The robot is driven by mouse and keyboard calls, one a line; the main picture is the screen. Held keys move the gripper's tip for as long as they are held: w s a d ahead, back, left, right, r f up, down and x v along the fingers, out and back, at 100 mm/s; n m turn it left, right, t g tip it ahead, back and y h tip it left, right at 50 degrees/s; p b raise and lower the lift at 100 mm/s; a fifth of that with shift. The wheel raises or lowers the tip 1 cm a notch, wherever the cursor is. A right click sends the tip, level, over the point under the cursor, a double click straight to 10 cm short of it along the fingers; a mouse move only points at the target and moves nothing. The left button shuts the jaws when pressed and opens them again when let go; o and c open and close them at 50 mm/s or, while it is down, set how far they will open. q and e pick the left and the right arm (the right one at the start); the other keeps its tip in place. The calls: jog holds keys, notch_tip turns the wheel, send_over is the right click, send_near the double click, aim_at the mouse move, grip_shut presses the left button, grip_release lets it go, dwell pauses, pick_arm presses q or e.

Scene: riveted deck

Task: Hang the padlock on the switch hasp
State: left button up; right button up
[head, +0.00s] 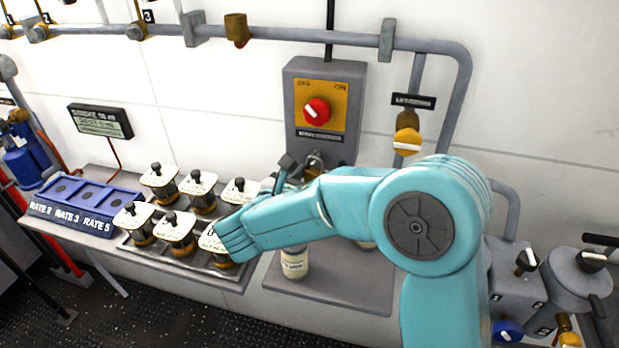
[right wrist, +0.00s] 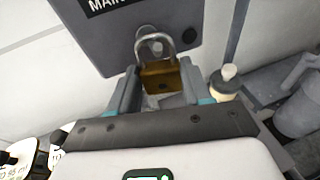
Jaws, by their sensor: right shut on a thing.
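The brass padlock (right wrist: 162,77) has a grey shackle that points up, over the lower edge of the switch box in the right wrist view. My right gripper (right wrist: 162,88) is shut on the padlock body, one finger on each side. In the head view my right gripper (head: 298,172) is just below the grey switch box (head: 350,76), partly hidden by my own arm, with the padlock (head: 315,159) showing small beside it. The box has a red knob (head: 317,111) on a yellow plate. My left gripper is not in view.
Below the box a grey shelf (head: 335,290) holds a small white bottle (head: 294,263). To the left, several white-topped jars (head: 173,230) stand on a tray beside a blue rack (head: 82,204). Pipes (head: 330,37) run along the wall, with a yellow-handled valve (head: 407,139) right of the box.

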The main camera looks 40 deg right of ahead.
jog(key=o, duration=1.2)
jog(key=b+v, duration=0.1)
jog(key=v, duration=1.5)
jog(key=shift+s+a+r, duration=0.1)
jog(key=shift+s+r, duration=0.05)
jog(key=shift+s, duration=0.05)
jog(key=shift+a, duration=0.1)
